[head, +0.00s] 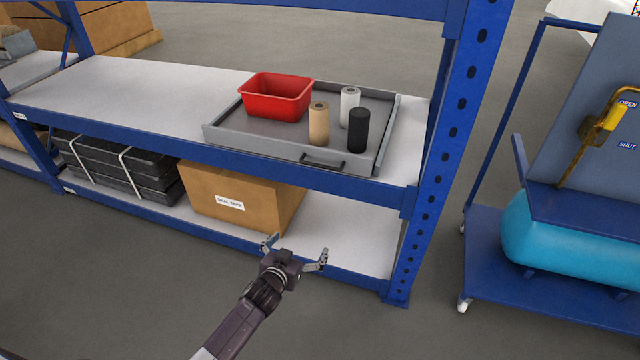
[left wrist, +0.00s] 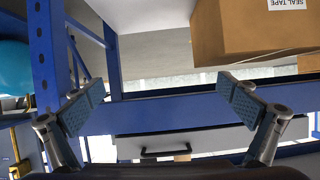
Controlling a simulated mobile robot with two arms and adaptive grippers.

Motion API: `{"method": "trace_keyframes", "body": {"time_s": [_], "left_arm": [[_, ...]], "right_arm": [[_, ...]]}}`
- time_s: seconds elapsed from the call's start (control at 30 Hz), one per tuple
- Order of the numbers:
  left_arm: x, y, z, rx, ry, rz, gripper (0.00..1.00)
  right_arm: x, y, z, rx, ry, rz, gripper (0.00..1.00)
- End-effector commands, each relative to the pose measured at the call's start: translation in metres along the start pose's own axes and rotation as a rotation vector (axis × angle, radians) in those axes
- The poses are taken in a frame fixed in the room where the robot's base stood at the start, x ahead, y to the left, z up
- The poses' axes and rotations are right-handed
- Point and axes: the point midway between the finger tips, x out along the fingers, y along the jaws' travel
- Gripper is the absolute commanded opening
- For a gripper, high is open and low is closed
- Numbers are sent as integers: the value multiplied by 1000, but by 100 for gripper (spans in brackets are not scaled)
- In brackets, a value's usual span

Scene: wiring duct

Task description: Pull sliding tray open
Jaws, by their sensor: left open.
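The grey sliding tray (head: 250,143) sits on the shelf's upper level, its front flush near the blue front beam. Its dark bar handle (head: 323,162) is on the front face, right of centre. In the left wrist view, the tray front (left wrist: 200,143) and the handle (left wrist: 165,152) show low in the picture, which looks upside down. My left gripper (head: 297,250) is open and empty, in front of the shelf and below the handle, apart from it. Its two spread fingers also show in the left wrist view (left wrist: 161,90). My right gripper is not in view.
The tray holds a red bin (head: 275,98) and tan (head: 319,125), white (head: 349,106) and black (head: 358,130) rolls. Below are a cardboard box (head: 230,190) and strapped black cases (head: 115,165). A blue upright (head: 440,180) stands right, with a cart (head: 550,270) beyond.

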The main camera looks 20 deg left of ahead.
Motion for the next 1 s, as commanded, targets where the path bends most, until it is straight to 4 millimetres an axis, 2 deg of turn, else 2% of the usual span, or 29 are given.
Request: {"method": "trace_keyframes", "body": {"time_s": [0.03,0.1,0.2,0.3,0.4,0.53,0.67,1.0], "left_arm": [[12,-1,-23,-6,74,-2,100],[16,-2,-63,-17,162,-3,100],[15,-3,-113,-33,271,-1,100],[9,-4,-149,-45,353,2,100],[3,-4,-173,-53,404,5,100],[1,-4,-188,-57,434,6,100],[9,-4,-194,-57,437,6,100],[50,-4,-211,-57,435,7,100]], "right_arm": [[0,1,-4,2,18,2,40],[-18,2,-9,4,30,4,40],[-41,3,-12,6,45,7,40],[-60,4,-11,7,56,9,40],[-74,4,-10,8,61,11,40],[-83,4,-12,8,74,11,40],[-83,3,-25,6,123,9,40],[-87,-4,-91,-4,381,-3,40]]}}
